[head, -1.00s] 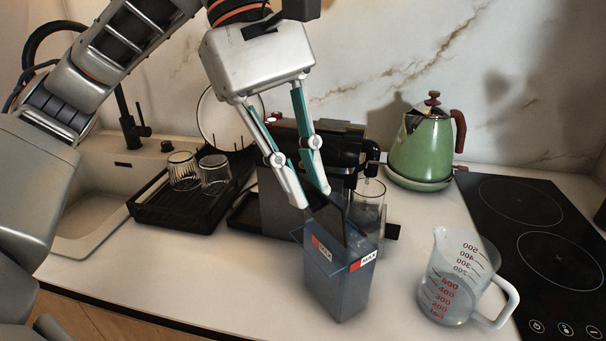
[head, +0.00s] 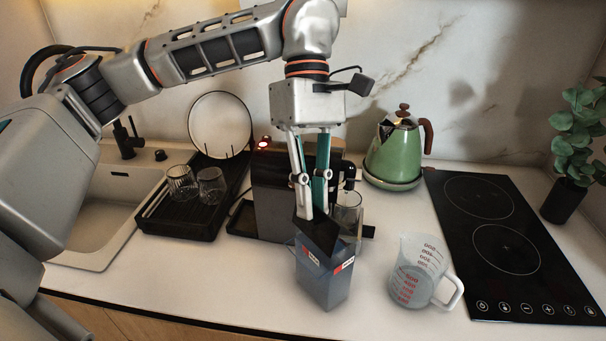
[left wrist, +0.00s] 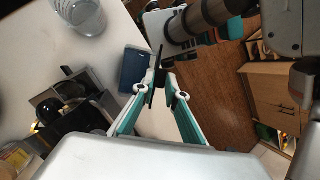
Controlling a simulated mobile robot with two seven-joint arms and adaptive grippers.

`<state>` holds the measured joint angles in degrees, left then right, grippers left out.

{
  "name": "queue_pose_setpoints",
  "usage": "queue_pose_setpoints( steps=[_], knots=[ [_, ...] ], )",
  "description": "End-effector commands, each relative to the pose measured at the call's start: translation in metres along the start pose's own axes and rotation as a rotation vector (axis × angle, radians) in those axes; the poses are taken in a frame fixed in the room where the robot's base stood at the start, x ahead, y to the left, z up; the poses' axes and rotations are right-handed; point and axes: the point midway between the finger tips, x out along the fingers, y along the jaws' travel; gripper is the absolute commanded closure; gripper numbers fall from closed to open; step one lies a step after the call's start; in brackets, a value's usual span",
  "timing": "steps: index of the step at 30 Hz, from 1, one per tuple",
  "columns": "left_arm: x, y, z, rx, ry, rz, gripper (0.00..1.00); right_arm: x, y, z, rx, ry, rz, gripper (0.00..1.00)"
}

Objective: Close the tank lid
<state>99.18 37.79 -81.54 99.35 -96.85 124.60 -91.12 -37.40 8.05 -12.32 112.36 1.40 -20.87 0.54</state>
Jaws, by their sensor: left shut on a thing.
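The tank (head: 322,286) is a blue, see-through box with MAX labels, standing upright on the counter in front of the coffee machine. Its black lid (head: 320,238) is at the tank's top, tilted, with its upper edge at my fingertips. My left gripper (head: 316,214) points down above the tank and is shut on the lid. In the left wrist view the lid (left wrist: 156,78) shows nearly edge-on between the fingertips, beside the dark blue tank (left wrist: 132,72). Grey and teal parts of mine show at the top there; I cannot make out the right gripper's jaws.
The coffee machine (head: 270,190) stands close behind the tank, with a glass (head: 347,212) at its right. A measuring jug (head: 414,278) stands right of the tank, near the black hob (head: 500,215). A green kettle (head: 392,153) is behind. The counter left of the tank is clear.

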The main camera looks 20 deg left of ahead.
Motion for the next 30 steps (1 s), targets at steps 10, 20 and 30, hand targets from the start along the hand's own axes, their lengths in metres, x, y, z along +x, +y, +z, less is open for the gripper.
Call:
queue_pose_setpoints(
  steps=[10, 20, 30],
  knots=[
    [-0.002, 0.011, 0.001, -0.056, 0.000, -0.130, 1.00, -0.011, 0.019, 0.003, -0.002, -0.049, 0.032, 0.60],
    [-0.002, 0.014, 0.001, -0.072, -0.001, -0.173, 1.00, -0.014, 0.020, 0.010, 0.006, -0.067, 0.037, 0.60],
    [-0.002, 0.014, 0.001, -0.073, -0.001, -0.174, 1.00, -0.014, 0.018, 0.008, 0.012, -0.063, 0.037, 0.60]
  ],
)
